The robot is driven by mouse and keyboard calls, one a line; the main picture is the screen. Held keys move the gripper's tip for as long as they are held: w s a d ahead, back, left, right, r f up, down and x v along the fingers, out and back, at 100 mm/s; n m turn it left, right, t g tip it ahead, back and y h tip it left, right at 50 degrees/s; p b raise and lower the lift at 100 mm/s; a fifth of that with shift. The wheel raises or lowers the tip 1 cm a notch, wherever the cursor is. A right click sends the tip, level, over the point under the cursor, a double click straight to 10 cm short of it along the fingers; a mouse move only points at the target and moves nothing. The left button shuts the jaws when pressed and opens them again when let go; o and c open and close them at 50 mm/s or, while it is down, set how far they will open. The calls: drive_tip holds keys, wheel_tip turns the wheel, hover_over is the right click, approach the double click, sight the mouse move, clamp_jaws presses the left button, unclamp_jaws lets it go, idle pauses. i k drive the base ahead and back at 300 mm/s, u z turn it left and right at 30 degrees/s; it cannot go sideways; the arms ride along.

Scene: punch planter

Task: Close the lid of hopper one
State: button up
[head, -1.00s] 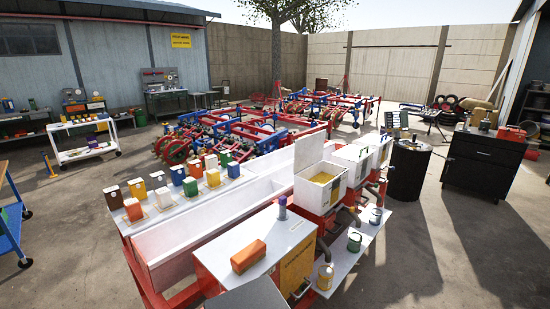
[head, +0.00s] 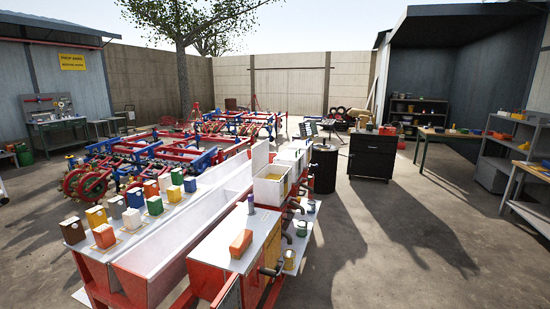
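A white hopper (head: 268,195) stands on the red-framed planter, right of the long white trough. Its lid (head: 260,157) is open and stands upright at the left side of the box. Yellow material (head: 273,177) shows inside. More white hoppers (head: 289,160) stand in line behind it and look closed. I cannot read a number on any hopper, so I cannot confirm which is hopper one. My gripper is not in view.
A black drum (head: 322,170) and black cabinet (head: 372,156) stand beyond. The concrete floor at right is open.

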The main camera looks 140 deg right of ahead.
sight(260, 151)
drive_tip(key=z, duration=2.5)
drive_tip(key=i, duration=2.55)
drive_tip(key=z, duration=5.4)
drive_tip(key=i, duration=0.4)
drive_tip(key=z, duration=0.1)
